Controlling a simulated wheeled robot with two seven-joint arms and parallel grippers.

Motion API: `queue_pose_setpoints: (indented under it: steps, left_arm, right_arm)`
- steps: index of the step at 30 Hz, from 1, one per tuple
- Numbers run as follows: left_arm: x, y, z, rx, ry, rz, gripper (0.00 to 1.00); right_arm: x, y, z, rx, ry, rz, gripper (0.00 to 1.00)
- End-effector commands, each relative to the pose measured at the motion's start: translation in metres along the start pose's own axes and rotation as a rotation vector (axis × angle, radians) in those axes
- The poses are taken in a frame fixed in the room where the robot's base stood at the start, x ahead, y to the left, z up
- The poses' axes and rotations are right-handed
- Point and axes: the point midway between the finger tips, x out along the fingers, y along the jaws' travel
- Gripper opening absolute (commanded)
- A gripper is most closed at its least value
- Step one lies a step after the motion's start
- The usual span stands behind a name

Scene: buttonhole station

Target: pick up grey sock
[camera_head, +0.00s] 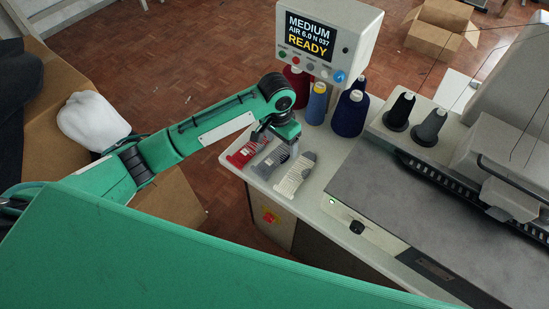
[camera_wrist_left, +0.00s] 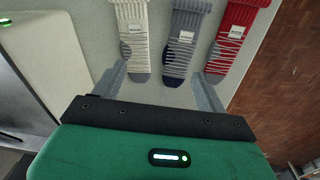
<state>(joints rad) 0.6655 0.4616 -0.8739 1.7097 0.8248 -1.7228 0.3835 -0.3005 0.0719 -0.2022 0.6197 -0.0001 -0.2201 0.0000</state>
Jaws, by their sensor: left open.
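The grey sock (camera_wrist_left: 183,40), blue-grey with a dark navy toe and a white label, lies flat on the pale tabletop as the middle one of three; it also shows in the head view (camera_head: 270,164). My left gripper (camera_head: 269,138) is open and empty over the table. In the left wrist view its fingers (camera_wrist_left: 160,72) are spread near the toe ends of the grey sock and the cream sock (camera_wrist_left: 136,35). I cannot tell its height above them. My right gripper is not in view.
A red sock (camera_wrist_left: 236,35) lies beside the grey one. Thread cones, including a blue one (camera_head: 350,113), stand behind the socks. A display box (camera_head: 325,40) reads READY. An embroidery machine (camera_head: 430,200) fills the right. A cardboard box (camera_head: 170,190) holding white cloth (camera_head: 92,122) stands left.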

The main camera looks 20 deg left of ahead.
Motion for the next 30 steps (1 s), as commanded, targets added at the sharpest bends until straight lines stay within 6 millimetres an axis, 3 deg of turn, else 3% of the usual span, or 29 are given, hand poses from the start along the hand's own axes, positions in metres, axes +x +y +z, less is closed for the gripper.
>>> queue_pose_setpoints:
  steps: [1, 6, 10, 21, 30]
  left_arm:
    - [-0.008, -0.011, -0.005, -0.011, -0.013, -0.019, 0.75]
    - [-0.023, -0.030, -0.013, -0.039, -0.049, -0.046, 0.75]
    - [-0.021, -0.035, -0.014, -0.047, -0.061, -0.053, 0.75]
    - [0.044, -0.038, -0.009, -0.048, -0.061, -0.051, 0.75]
    - [0.068, -0.040, -0.007, -0.047, -0.060, -0.053, 0.75]
  right_arm:
    - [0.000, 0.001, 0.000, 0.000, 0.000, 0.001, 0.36]
    - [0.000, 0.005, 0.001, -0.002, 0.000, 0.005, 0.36]
    - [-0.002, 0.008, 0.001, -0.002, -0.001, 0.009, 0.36]
    - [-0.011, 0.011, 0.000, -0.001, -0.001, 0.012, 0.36]
    - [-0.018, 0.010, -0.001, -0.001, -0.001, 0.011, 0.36]
